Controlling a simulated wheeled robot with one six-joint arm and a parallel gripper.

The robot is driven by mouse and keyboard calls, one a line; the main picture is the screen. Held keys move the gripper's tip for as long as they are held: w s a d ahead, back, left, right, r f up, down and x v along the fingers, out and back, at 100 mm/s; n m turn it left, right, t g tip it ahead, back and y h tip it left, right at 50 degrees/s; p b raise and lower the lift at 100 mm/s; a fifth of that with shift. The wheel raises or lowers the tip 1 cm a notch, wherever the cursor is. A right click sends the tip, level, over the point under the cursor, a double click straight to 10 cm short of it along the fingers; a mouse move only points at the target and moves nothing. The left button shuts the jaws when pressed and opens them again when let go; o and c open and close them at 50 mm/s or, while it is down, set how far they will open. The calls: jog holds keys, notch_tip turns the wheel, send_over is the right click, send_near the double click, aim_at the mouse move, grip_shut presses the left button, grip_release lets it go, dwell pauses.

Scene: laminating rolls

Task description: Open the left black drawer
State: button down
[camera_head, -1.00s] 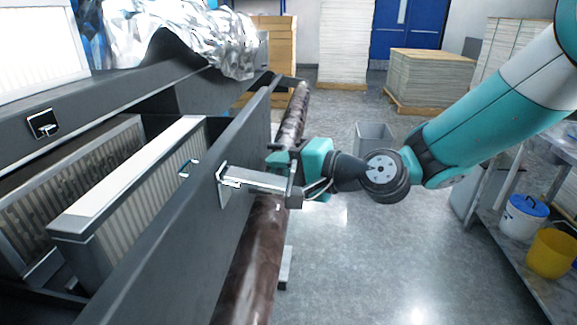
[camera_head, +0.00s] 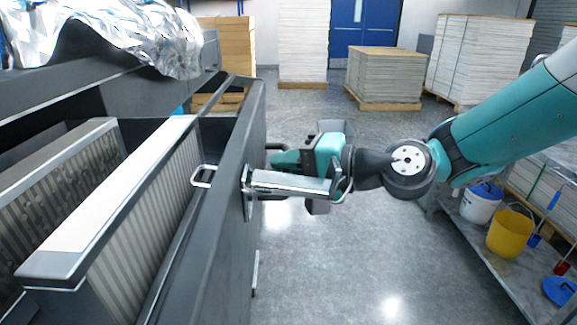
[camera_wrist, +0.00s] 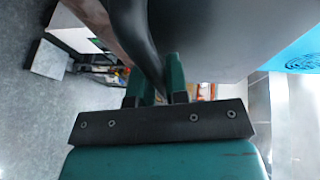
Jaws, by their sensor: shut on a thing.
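The black drawer (camera_head: 218,215) shows a long dark panel in the head view and stands out from the machine, with open space behind the panel. My gripper (camera_head: 279,158) is on the outer side of this panel. In the wrist view its teal fingers (camera_wrist: 158,82) are shut on a dark curved bar, the drawer handle (camera_wrist: 145,45). The handle is mostly hidden by the gripper in the head view. A pale metal bar (camera_head: 290,183) lies between the panel and my wrist; I cannot tell what it belongs to.
A white-topped ribbed unit (camera_head: 120,200) with a small silver handle (camera_head: 203,176) stands behind the panel. Silver foil (camera_head: 130,35) drapes over the machine. A low shelf at the right holds a yellow bucket (camera_head: 510,232). The grey floor (camera_head: 350,265) between is clear.

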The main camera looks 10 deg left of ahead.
jog(key=c, duration=1.1)
grip_release()
jog(key=shift+c, duration=0.2)
jog(key=b+v, duration=0.3)
jog(key=v, duration=1.4)
jog(key=shift+d, duration=0.2)
jog(key=shift+s+r, duration=0.1)
jog(key=shift+r, duration=0.05)
